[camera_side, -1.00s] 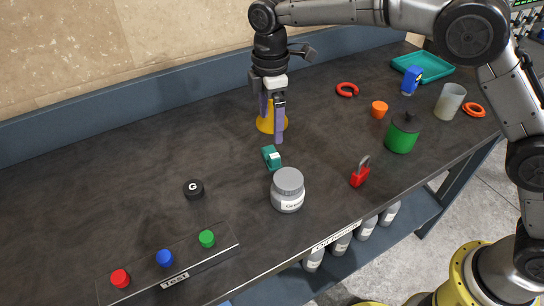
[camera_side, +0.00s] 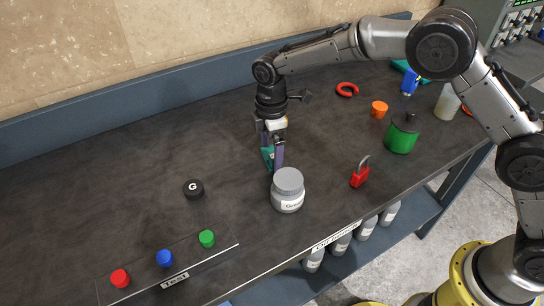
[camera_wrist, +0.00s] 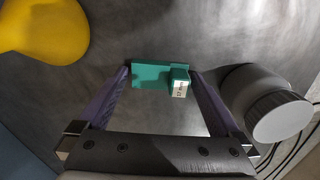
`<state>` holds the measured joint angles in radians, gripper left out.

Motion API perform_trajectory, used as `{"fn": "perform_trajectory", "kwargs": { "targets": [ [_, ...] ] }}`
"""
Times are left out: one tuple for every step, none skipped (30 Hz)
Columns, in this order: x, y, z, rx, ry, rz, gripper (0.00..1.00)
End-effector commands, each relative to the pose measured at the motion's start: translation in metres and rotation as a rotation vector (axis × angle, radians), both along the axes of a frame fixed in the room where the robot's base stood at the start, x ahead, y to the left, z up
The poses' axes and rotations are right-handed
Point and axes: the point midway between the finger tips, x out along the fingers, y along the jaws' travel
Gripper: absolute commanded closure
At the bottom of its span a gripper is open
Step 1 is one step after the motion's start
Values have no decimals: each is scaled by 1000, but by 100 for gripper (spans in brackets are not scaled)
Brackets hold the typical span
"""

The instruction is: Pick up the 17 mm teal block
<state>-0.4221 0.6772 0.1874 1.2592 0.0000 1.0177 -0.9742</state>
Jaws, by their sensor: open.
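The teal block (camera_wrist: 150,76) lies on the dark bench with a white label on its raised end. In the wrist view it sits between the tips of my gripper (camera_wrist: 159,80), with a gap on either side. In the side view the teal block (camera_side: 267,155) is partly hidden behind the fingers of my gripper (camera_side: 272,162), which is down over it near the bench surface. My gripper is open, its two purple fingers on either side of the block.
A grey jar (camera_side: 288,190) stands close in front of my gripper; it also shows at right in the wrist view (camera_wrist: 268,105). A yellow object (camera_wrist: 42,28) is at upper left there. A red padlock (camera_side: 360,174) and green pot (camera_side: 402,135) stand to the right.

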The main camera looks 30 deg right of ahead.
Motion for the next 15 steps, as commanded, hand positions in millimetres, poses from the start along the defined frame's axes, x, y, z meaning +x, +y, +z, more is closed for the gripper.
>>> {"fn": "perform_trajectory", "kwargs": {
  "targets": [
    [0,0,0,0,0,0,0],
    [0,0,0,0,0,0,0],
    [0,0,0,0,0,0,2],
    [0,0,0,0,0,0,7],
    [0,0,0,0,0,0,13],
    [0,0,0,0,0,0,20],
    [0,0,0,0,0,0,25],
    [0,0,0,0,0,0,31],
    [0,0,0,0,0,0,38],
    [0,0,0,0,0,0,43],
    [0,0,0,0,0,0,49],
    [0,0,0,0,0,0,56],
    [0,0,0,0,0,0,61],
    [0,0,0,0,0,0,67],
    [0,0,0,0,0,0,74]
  ]
}}
